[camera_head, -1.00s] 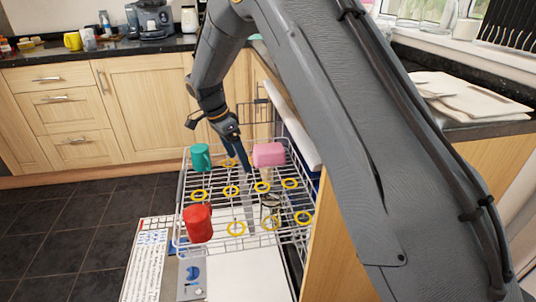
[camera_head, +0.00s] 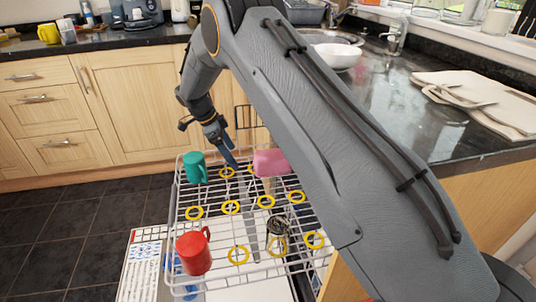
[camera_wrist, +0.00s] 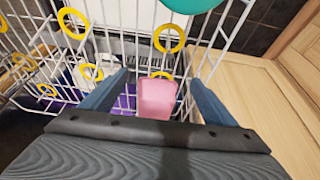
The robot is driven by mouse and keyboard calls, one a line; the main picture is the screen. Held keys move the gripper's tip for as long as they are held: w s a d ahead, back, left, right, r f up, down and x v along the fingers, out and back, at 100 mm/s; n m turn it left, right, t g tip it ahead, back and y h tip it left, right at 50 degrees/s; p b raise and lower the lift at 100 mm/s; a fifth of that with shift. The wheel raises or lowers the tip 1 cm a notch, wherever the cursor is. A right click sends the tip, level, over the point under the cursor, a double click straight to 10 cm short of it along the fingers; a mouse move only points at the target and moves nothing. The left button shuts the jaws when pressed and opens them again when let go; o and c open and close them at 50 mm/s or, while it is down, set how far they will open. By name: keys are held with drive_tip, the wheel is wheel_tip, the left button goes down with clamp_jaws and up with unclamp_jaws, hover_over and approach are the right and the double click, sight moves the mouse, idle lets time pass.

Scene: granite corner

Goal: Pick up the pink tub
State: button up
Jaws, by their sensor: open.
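The pink tub (camera_head: 270,162) lies in the far right part of the white wire dishwasher rack (camera_head: 180,225). My arm covers its right side in the head view. My gripper (camera_head: 233,164) is at the rack's far side, to the left of the tub. In the wrist view the pink tub (camera_wrist: 157,99) sits between the two blue-grey fingers of my gripper (camera_wrist: 157,97), with a gap on each side. The gripper is open and empty.
A green mug (camera_head: 195,168) stands at the rack's far left and a red mug (camera_head: 193,253) at its near left. A glass (camera_head: 277,232) stands among yellow rings (camera_head: 239,255). The dark counter (camera_head: 430,125) borders the right.

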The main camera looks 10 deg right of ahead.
approach(267, 155)
drive_tip(key=x, duration=0.5)
drive_tip(key=shift+d+f+p, duration=0.1)
drive_tip(key=shift+f+p, duration=0.05)
drive_tip(key=shift+p, duration=0.25)
drive_tip(key=shift+x, duration=2.6)
drive_tip(key=shift+c, duration=0.5)
drive_tip(key=c, duration=0.8)
